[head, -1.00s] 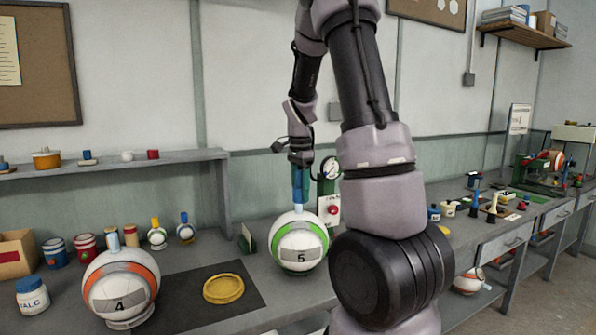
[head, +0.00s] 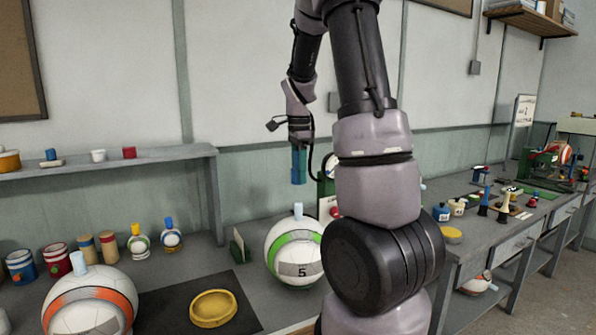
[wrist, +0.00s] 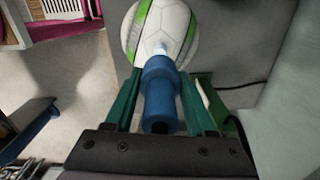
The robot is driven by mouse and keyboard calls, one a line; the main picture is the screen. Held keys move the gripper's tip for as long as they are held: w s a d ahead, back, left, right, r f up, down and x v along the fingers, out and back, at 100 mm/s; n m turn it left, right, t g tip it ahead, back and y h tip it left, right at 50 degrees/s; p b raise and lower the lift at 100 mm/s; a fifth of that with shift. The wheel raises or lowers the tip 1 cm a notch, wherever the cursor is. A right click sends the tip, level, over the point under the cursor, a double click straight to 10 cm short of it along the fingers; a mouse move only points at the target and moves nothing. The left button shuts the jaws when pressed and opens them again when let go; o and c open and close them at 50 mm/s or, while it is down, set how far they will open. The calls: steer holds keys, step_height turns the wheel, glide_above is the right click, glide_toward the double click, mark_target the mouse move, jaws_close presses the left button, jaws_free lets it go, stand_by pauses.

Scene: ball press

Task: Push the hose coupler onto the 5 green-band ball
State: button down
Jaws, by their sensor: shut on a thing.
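The white ball with the green band (head: 293,252) and the number 5 stands on the bench, left of my arm. A pale blue stem (head: 298,211) points up from its top. My gripper (head: 299,150) is shut on the blue hose coupler (head: 299,172), which hangs upright above the stem with a visible gap. In the wrist view, the coupler (wrist: 159,95) lies between my green fingers, its far end toward the green-band ball (wrist: 175,22). The stem (wrist: 161,47) shows just beyond that end; depth there is hard to judge. My arm hides some of the bench behind the ball.
An orange-band ball (head: 90,303) with a pale blue stem stands at the front left. A yellow dish (head: 213,308) lies on a dark mat (head: 165,306) between the balls. A gauge stand (head: 327,185) is partly hidden behind my arm. Tins and bottles line the left bench.

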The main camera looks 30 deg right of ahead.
mark_target(298, 204)
steer(key=shift+f, duration=2.9)
steer(key=shift+f, duration=2.15)
steer(key=shift+c, duration=0.8)
jaws_free()
step_height(298, 204, up, 11)
steer(key=shift+f, duration=0.1)
